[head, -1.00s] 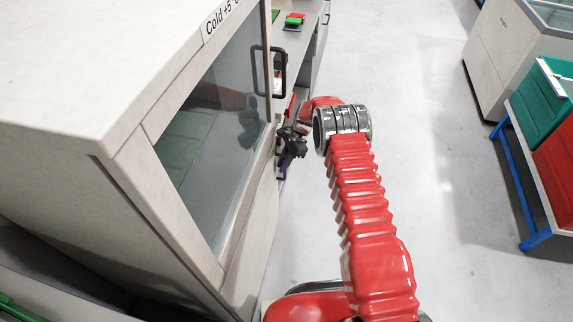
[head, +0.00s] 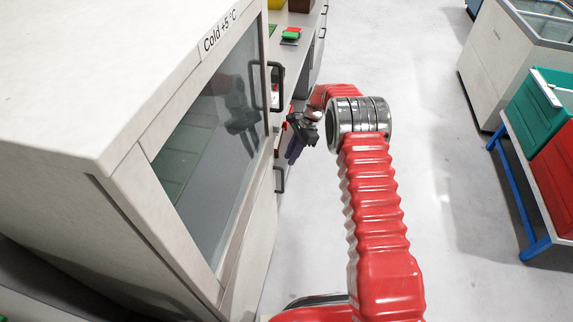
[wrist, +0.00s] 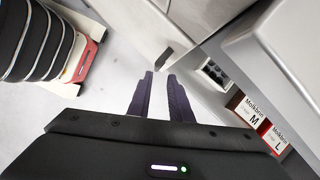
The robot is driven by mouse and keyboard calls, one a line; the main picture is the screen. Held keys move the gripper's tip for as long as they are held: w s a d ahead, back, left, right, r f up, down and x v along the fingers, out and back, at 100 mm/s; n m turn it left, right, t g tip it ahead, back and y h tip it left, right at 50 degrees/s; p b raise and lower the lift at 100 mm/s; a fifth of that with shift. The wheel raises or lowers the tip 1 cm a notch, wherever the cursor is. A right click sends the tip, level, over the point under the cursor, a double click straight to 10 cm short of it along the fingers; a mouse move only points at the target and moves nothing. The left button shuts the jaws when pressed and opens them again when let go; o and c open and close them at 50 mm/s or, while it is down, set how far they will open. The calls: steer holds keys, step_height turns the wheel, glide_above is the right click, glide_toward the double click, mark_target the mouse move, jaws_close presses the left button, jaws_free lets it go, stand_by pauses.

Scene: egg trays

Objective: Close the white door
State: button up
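The white door (head: 137,170) has a large dark glass pane and a black handle (head: 282,87) at its far edge. It belongs to the white cabinet (head: 90,70) labelled "Cold +5 °C". In the head view the door looks flush with the cabinet front; I cannot tell if it is fully shut. My gripper (head: 295,153) is just right of the door, below the handle, apart from it and reflected in the glass. In the wrist view my gripper (wrist: 159,76) shows two dark purple fingers with a gap between them and nothing held.
A counter (head: 305,25) with red and green items (head: 291,37) lies beyond the cabinet. A blue-legged rack with a green crate (head: 540,105) and red crate (head: 555,165) stands right. The floor between is clear.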

steer(key=shift+v, duration=1)
steer(key=shift+d, duration=0.1)
steer(key=s+d+f+n+h, duration=0.1)
steer(key=s+d+f+n, duration=0.1)
steer(key=s+n, duration=0.35)
steer(key=s+d+r+n+t+h, duration=0.1)
steer(key=s+d+r+n+t, duration=0.1)
steer(key=s+r, duration=1.6)
steer(key=s+d+r+n+t+h, duration=0.2)
steer(key=s+r+n+t, duration=0.3)
steer(key=s+r, duration=1.3)
steer(key=shift+s+d+n, duration=0.45)
steer(key=shift+d+n, duration=0.3)
steer(key=shift+n, duration=0.2)
